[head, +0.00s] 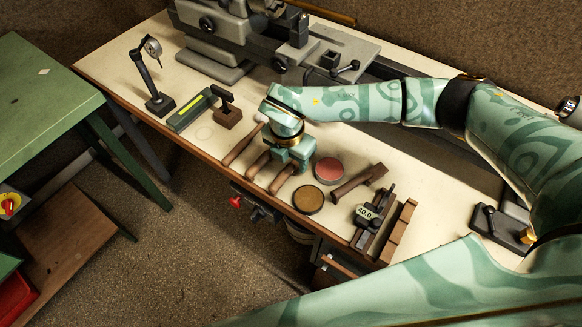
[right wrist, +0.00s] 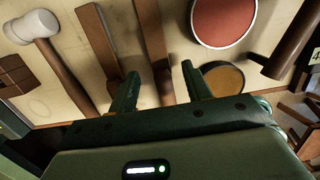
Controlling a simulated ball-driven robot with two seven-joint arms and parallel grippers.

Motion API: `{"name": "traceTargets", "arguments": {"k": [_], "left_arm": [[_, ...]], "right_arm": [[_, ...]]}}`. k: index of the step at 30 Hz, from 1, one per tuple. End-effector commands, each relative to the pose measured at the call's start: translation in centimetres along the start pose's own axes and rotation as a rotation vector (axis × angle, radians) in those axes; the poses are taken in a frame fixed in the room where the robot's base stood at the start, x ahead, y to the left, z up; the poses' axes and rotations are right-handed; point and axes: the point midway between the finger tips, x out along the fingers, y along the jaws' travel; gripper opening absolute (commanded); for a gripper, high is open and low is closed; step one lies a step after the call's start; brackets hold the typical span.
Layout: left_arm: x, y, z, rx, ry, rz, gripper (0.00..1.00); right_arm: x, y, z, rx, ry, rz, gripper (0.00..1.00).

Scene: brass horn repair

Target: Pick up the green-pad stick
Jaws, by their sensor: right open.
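Two brown wooden sticks lie side by side on the bench, one on the left (head: 258,164) and one on the right (head: 282,180). The right wrist view shows the left stick (right wrist: 97,45) and the right stick (right wrist: 153,45). No green pad is visible, so I cannot tell which is the green-pad stick; my right gripper (head: 291,158) hides their far ends in the head view. In the right wrist view, the open right gripper (right wrist: 160,88) has the right stick between its fingers' directions, not clasped. My left gripper is not in view.
A white-headed mallet (head: 241,146) lies left of the sticks. A lathe (head: 228,35) stands behind. The bench's front edge is close.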

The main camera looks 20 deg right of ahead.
Motion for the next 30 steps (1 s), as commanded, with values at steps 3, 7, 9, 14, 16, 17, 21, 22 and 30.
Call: {"name": "traceTargets", "arguments": {"k": [3, 7, 9, 14, 16, 17, 21, 22, 30], "left_arm": [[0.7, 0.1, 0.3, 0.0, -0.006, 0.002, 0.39], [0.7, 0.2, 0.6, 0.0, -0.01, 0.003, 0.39], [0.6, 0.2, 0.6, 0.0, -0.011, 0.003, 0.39], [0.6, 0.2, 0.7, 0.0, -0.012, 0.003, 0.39], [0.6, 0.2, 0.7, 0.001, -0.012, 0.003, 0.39], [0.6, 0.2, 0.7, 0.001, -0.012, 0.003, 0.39], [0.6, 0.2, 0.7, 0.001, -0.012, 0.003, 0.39], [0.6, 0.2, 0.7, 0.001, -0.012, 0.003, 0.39], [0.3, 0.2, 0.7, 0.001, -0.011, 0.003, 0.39]], "right_arm": [[2.3, -0.1, -0.2, 0.001, 0.002, -0.003, 0.49], [2.7, -0.1, -0.2, -0.001, 0.001, 0.0, 0.49], [2.6, -0.1, -0.1, -0.001, 0.0, 0.0, 0.49], [2.6, -0.1, -0.1, -0.001, 0.0, 0.0, 0.21], [2.6, -0.1, -0.1, -0.001, 0.0, 0.0, 0.02], [2.6, -0.1, -0.1, -0.001, 0.0, 0.0, 0.0], [2.6, -0.1, -0.1, 0.0, 0.0, 0.0, 0.0], [2.6, -0.1, -0.1, 0.0, 0.0, 0.0, 0.0], [1.3, 0.0, 0.1, 0.0, -0.001, 0.002, 0.0]]}}
